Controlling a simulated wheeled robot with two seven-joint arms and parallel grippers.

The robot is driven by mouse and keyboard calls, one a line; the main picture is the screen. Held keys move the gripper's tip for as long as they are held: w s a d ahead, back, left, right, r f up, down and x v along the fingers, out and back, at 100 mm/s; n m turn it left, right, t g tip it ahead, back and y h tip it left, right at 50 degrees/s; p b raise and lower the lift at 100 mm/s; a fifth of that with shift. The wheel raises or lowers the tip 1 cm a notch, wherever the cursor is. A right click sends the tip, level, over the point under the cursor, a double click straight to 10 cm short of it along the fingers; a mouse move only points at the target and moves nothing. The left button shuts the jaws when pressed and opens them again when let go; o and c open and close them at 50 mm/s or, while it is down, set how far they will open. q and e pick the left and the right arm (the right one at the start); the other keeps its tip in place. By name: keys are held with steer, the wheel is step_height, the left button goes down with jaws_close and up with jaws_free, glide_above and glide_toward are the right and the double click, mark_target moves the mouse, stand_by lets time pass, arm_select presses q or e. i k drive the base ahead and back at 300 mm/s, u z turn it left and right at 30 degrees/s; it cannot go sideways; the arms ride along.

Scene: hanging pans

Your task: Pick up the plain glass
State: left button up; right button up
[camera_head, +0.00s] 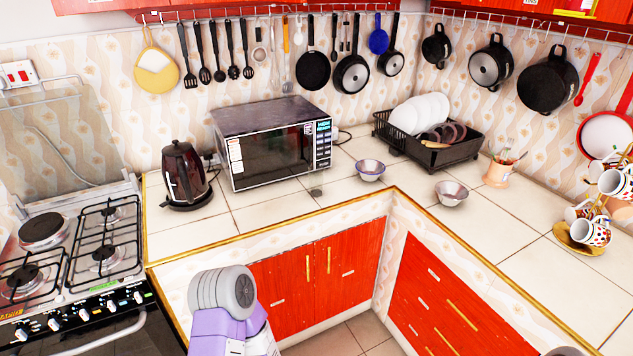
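I cannot clearly make out a plain glass. A small, dark, see-through shape (316,192) stands on the tiled counter (265,214) just in front of the microwave. It is too small to tell whether it is a glass. A purple and grey link of my own arm shows at the bottom, left of centre, in front of the red cupboards. A small grey piece at the bottom right edge looks like part of my other arm. Neither gripper's fingers show.
A kettle (184,174) and microwave (272,145) stand at the back, left of two small bowls (370,170) (451,193). A dish rack (440,152), utensil pot (497,172) and cup stand (579,250) are to the right. The stove (75,250) is left. The front counter strip is clear.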

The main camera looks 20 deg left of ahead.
mark_target(316, 181)
steer(key=i, duration=0.55)
steer(key=u, duration=0.9)
steer(key=i, duration=0.85)
steer(key=u, duration=0.8)
